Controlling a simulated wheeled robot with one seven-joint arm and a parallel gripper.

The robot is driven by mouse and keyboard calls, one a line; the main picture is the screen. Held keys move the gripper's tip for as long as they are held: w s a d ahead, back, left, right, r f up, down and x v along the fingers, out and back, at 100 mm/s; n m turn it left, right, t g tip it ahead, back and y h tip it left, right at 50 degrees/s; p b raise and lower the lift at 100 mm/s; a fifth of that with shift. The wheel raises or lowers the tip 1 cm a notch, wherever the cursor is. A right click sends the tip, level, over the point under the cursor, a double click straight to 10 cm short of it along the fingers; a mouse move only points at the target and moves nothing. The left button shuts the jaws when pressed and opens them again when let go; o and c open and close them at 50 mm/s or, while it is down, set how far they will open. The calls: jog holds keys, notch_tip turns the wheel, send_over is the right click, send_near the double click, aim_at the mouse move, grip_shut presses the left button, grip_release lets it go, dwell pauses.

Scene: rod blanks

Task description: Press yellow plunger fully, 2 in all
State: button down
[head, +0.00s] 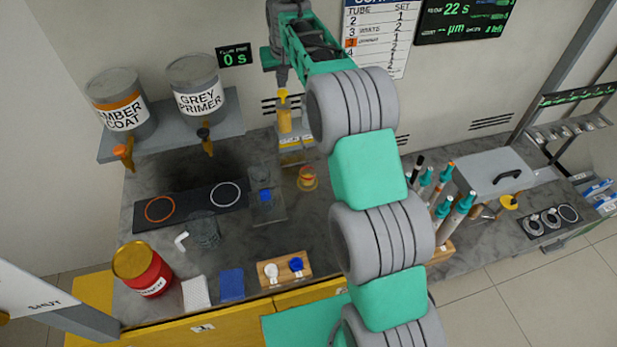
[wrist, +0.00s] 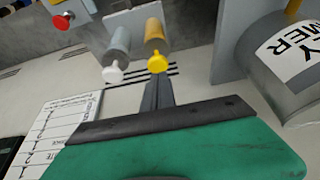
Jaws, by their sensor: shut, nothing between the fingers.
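The yellow plunger (head: 283,94) tops an amber cylinder (head: 285,121) at the back wall. In the wrist view the yellow plunger (wrist: 158,64) stands beside a white plunger (wrist: 113,75) on a grey cylinder (wrist: 117,45). My gripper (head: 281,81) is shut and empty, pointing down just above the yellow plunger. In the wrist view its dark fingers (wrist: 158,82) end at the yellow cap. I cannot tell whether they touch it. How far the plunger is pressed is not clear.
Amber and grey paint tanks (head: 120,104) stand on a shelf to the left. A red button (wrist: 62,21) is near the dispensers. Brushes or rods (head: 440,195) stand right of my arm. A wall display (head: 233,58) reads 0 s. My arm hides part of the counter.

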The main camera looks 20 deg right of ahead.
aim_at(282, 92)
jog(key=shift+f+b, duration=1.1)
jog(key=shift+f, duration=0.7)
jog(key=shift+r, duration=0.1)
jog(key=shift+r+p, duration=1.45)
jog(key=shift+r, duration=0.25)
notch_tip(282, 92, up, 5)
jog(key=shift+r, duration=0.55)
